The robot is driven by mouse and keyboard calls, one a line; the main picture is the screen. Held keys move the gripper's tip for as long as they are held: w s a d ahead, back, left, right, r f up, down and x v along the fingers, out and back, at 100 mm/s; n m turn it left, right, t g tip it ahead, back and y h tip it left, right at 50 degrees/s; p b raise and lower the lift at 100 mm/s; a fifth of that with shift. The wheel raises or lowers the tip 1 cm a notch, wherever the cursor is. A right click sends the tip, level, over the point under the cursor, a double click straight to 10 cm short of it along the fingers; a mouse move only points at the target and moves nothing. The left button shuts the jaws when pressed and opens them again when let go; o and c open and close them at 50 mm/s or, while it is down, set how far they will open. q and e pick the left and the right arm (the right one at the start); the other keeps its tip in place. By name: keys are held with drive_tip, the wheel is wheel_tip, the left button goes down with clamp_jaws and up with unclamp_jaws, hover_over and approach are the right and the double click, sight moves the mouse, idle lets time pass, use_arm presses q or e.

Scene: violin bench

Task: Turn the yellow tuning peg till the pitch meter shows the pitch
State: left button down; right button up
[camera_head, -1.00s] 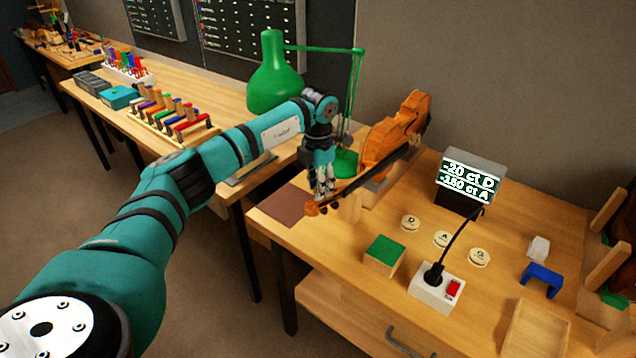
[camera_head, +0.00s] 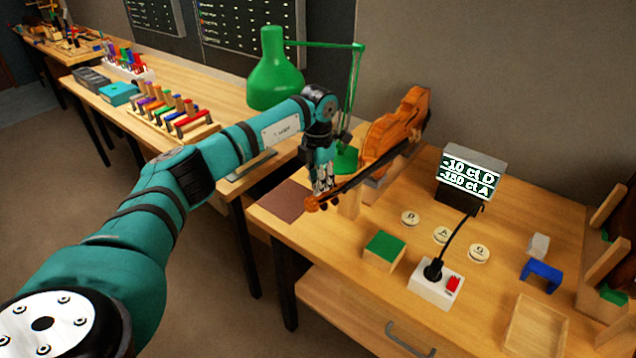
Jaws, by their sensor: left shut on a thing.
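The violin (camera_head: 392,140) lies on its side in a wooden holder on the bench, its neck pointing toward the lower left. My left gripper (camera_head: 322,192) is at the pegbox end by the scroll (camera_head: 312,204), shut on a peg. The peg is hidden between the fingers, so its yellow colour does not show. My right gripper is not in view.
A white box with a red switch and black gooseneck (camera_head: 436,288) stands in front of the meter. Round discs marked with letters (camera_head: 442,235), a green-topped block (camera_head: 384,250) and a blue bracket (camera_head: 540,275) lie around it. A green lamp (camera_head: 274,75) stands behind my left arm.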

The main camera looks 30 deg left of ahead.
use_arm(q)
drive_tip(key=c, duration=1.4)
unclamp_jaws()
drive_tip(key=shift+r, duration=0.1)
wheel_tip(320, 180, up, 12)
idle(0.7)
